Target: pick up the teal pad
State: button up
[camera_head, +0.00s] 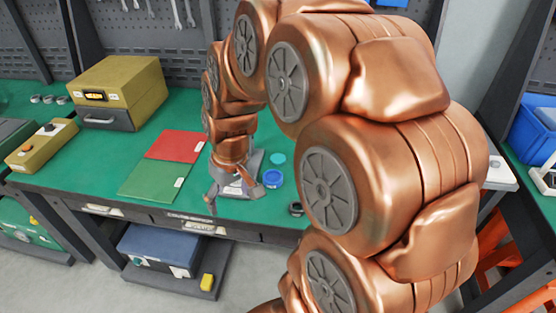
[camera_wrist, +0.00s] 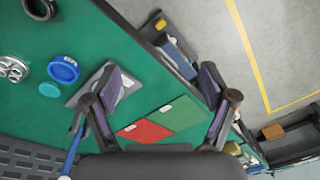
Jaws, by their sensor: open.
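The teal pad (camera_head: 278,158) is a small round disc lying on the green bench top. It also shows in the wrist view (camera_wrist: 50,90), left of my gripper's fingers. A blue round dish (camera_head: 272,179) sits close beside it and also shows in the wrist view (camera_wrist: 64,69). My gripper (camera_head: 236,192) is open above the bench near its front edge, left of the pad and the dish. In the wrist view its two fingers (camera_wrist: 160,100) stand wide apart with nothing held between them. A grey fixture (camera_wrist: 122,92) lies partly behind the left finger.
A red mat (camera_head: 176,146) and a green mat (camera_head: 155,181) lie left of my gripper. A yellow box (camera_head: 122,88) stands at the back left. A dark ring (camera_head: 296,209) lies near the front edge. My arm hides much of the bench's right side.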

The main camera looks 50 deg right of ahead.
jog(key=w+d+f+t, duration=0.1)
jog(key=w+d+f, duration=0.1)
jog(key=w+d, duration=0.4)
jog(key=m+t+h, duration=0.2)
jog(key=m, duration=0.1)
send_near(278, 158)
jog(key=shift+s+d+f, duration=0.25)
jog(key=shift+s+f, duration=0.25)
jog(key=shift+f, duration=0.1)
jog(key=shift+p+x, duration=0.4)
jog(key=shift+x, duration=0.85)
jog(key=shift+w+a+f+p, duration=0.1)
jog(key=shift+w+f+p, duration=0.55)
jog(key=shift+w+f, duration=0.15)
jog(key=shift+p+x, duration=0.45)
jog(key=shift+x, duration=1.1)
jog(key=shift+w, duration=0.1)
jog(key=shift+r, duration=0.1)
jog(key=c, duration=1.2)
